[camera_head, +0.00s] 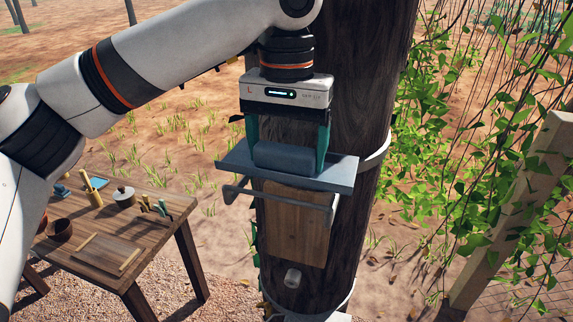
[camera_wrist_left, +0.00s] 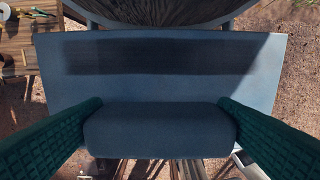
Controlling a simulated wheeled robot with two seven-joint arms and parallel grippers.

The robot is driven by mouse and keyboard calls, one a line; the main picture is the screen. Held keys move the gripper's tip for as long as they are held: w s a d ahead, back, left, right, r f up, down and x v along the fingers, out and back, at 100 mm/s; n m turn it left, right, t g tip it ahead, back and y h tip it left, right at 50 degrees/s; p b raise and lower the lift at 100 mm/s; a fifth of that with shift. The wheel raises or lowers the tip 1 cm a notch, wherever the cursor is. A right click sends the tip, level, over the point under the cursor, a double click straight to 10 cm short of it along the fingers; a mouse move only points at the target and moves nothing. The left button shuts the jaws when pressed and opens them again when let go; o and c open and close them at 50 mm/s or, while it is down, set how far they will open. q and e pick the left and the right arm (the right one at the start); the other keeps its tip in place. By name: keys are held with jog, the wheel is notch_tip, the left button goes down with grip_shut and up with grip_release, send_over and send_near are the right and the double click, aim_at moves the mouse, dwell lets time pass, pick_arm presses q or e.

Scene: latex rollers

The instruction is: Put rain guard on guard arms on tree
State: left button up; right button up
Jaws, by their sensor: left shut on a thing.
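The rain guard (camera_head: 340,172) is a blue-grey sheet with a raised block on top. My left gripper (camera_head: 287,157) comes down from above and is shut on that block, one green finger on each side. The rain guard fills the middle of the left wrist view (camera_wrist_left: 160,85), its far edge close to the trunk. The guard arms (camera_head: 237,191) are grey bars standing out from the tree (camera_head: 350,110), just below the guard. I cannot tell whether guard and arms touch. My right gripper is not in view.
A metal band (camera_head: 375,155) circles the trunk. A wooden table (camera_head: 165,210) with tools and pots stands left. Vines and a post (camera_head: 510,210) are right.

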aim_at(287, 145)
pick_arm(q)
notch_tip(287, 145, down, 2)
jog(key=shift+s+f+p, duration=0.1)
jog(key=shift+f+p, duration=0.15)
jog(key=shift+p, duration=0.05)
jog(key=shift+f, duration=0.5)
jog(key=o, duration=0.9)
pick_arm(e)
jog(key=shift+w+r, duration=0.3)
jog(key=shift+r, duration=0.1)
pick_arm(q)
jog(key=shift+o, duration=0.2)
notch_tip(287, 145, up, 6)
jog(key=shift+r+b, duration=0.25)
jog(key=shift+b, duration=0.45)
notch_tip(287, 145, up, 4)
jog(key=shift+r+p, duration=0.25)
jog(key=shift+p, duration=0.05)
jog(key=shift+r, duration=0.55)
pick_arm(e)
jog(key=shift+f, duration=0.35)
